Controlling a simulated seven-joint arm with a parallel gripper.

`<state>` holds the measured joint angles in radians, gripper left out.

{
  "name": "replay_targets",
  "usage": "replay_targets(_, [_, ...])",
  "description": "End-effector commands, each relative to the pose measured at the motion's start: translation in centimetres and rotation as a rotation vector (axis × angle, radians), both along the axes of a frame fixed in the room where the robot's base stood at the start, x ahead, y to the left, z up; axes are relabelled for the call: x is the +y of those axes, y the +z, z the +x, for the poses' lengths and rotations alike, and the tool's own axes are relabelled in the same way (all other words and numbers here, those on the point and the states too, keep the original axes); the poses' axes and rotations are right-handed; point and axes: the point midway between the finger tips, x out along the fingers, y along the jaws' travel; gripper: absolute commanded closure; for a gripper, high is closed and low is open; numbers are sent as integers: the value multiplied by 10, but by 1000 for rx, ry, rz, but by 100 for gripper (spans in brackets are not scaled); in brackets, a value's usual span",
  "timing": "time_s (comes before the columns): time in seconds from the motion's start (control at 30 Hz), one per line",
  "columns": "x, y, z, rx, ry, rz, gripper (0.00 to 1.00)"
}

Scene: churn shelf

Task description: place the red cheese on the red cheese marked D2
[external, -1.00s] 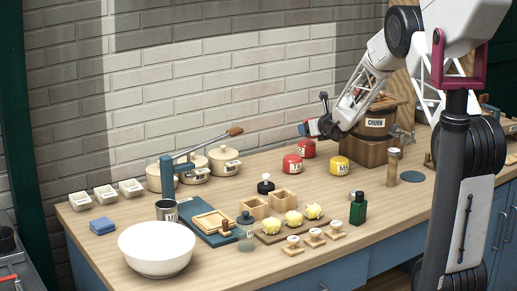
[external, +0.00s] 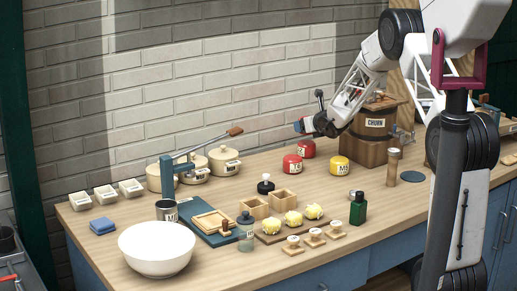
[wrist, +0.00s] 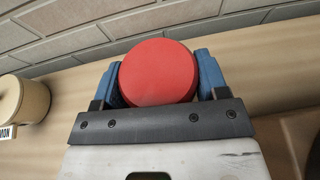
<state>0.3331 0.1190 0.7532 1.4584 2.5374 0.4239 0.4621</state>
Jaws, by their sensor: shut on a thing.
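My gripper (external: 303,126) is shut on a red cheese, which shows as a plain red disc (wrist: 159,72) between the blue fingers in the wrist view. In the external view my gripper is over the back of the counter near the wall and mostly hides this cheese. Two more red cheeses stand on the counter below it: a front one (external: 292,163) and one just behind it to the right (external: 306,149). Both have white labels too small to read surely; the back one's label is partly covered by the front cheese.
A yellow cheese (external: 339,166) stands right of the red ones, near the wooden churn (external: 372,135). Some bare counter lies around the red cheeses.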

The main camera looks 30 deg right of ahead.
Motion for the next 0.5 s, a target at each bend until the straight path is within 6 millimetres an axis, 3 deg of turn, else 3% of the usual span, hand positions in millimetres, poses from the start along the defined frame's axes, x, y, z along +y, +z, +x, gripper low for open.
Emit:
replay_targets(0.2, [0, -27, 0, 0, 0, 0, 65])
replay_targets(0.5, [0, -34, 0, 0, 0, 0, 65])
